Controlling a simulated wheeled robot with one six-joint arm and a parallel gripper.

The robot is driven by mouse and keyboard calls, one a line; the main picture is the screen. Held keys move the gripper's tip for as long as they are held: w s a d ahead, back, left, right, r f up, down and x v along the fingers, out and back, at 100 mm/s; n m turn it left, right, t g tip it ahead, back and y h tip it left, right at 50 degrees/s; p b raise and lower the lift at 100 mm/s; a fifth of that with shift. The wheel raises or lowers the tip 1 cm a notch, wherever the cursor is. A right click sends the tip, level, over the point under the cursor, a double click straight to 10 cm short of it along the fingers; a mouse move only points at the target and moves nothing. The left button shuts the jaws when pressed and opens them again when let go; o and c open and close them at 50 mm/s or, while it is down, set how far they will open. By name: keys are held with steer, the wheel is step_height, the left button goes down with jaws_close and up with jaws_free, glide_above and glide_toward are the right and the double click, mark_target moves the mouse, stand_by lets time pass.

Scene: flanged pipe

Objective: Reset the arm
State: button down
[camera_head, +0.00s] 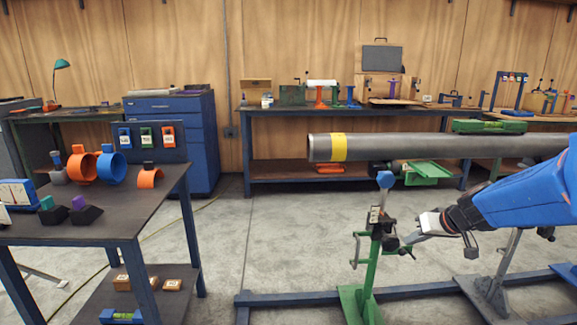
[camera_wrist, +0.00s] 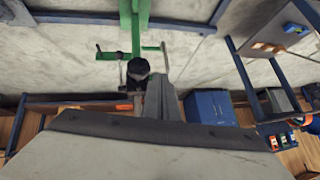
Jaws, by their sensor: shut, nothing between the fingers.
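My arm (camera_head: 525,196) reaches in from the right in the head view, its blue link sloping down to a dark wrist. My gripper (camera_head: 404,243) is shut and empty, low beside the green stand (camera_head: 372,262), close to the stand's clamp and handle. I cannot tell whether they touch. In the wrist view my gripper's grey fingers (camera_wrist: 163,98) point toward the green stand (camera_wrist: 136,28), with a dark round part (camera_wrist: 138,68) just beyond the tips. The large pale gripper body fills the lower part of that view.
A grey pipe (camera_head: 440,146) with a yellow band runs above the gripper. A blue floor rail (camera_head: 290,298) and a grey stand (camera_head: 489,288) are close by. A left table (camera_head: 95,232) holds orange and blue rings. Open floor lies between.

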steer(key=s+a+r+g, duration=0.1)
steer(key=s+a+r, duration=0.1)
steer(key=s+a, duration=0.55)
steer(key=s+a+f+g+h, duration=0.1)
steer(key=s+h, duration=0.1)
steer(key=s, duration=2)
steer(key=shift+s+m+g+h, duration=0.3)
steer(key=shift+s+h, duration=0.1)
steer(key=shift+a, duration=0.1)
